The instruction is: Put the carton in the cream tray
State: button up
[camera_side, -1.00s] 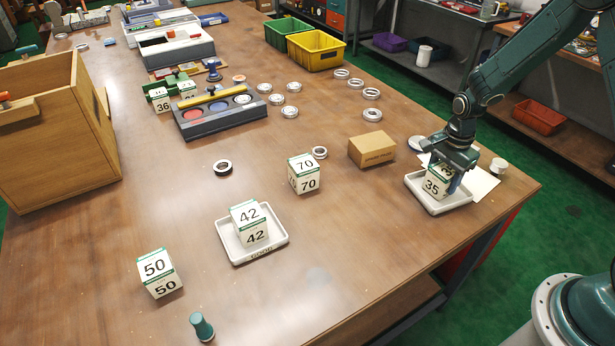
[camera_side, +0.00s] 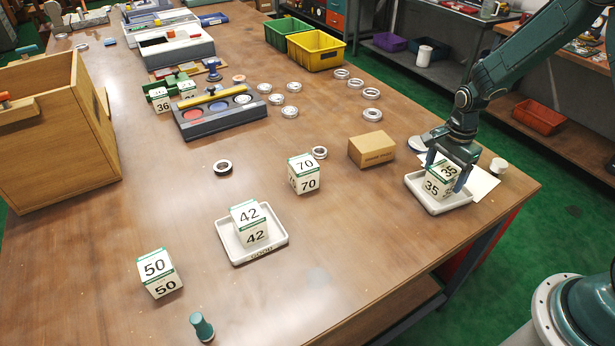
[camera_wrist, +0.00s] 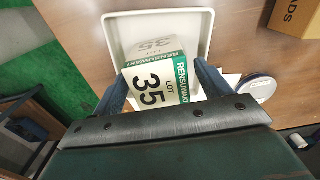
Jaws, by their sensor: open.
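The carton marked 35 (camera_side: 438,183) stands in a cream tray (camera_side: 462,202) near the right edge of the table. It also shows in the wrist view (camera_wrist: 155,82), inside the tray (camera_wrist: 118,32). My gripper (camera_side: 448,178) is open, with its fingers on either side of the upper part of the carton. Another pale tray (camera_side: 234,256), marked GOOD, holds the carton marked 42 (camera_side: 252,226). Cartons marked 70 (camera_side: 304,175) and 50 (camera_side: 158,271) stand on the bare table.
A brown box (camera_side: 371,149) stands left of my gripper. Paper (camera_side: 484,183) lies behind the tray, with a small white round item (camera_side: 498,165) near it. Metal rings (camera_side: 371,93) lie farther back. The front middle of the table is clear.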

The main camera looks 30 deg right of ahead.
aim_at(445, 168)
notch_tip(445, 168, up, 10)
jog(key=shift+f, duration=0.25)
jog(key=shift+r, duration=0.5)
jog(key=shift+r, duration=0.1)
jog(key=s+a+r+n+t, duration=0.1)
jog(key=s+a+r+n, duration=0.25)
jog(key=r, duration=0.25)
jog(key=s+a+r+n+t, duration=0.1)
jog(key=s+a+r+n, duration=0.25)
jog(key=r, duration=0.25)
jog(key=s+a+r+n+t, duration=0.1)
jog(key=s+a+r+n, duration=0.1)
jog(key=s+n, duration=0.3)
jog(key=s+a+r+n+t, duration=0.2)
jog(key=s+n, duration=0.4)
jog(key=s, duration=0.3)
jog(key=shift+s+r+t, duration=0.3)
jog(key=shift+s, duration=0.05)
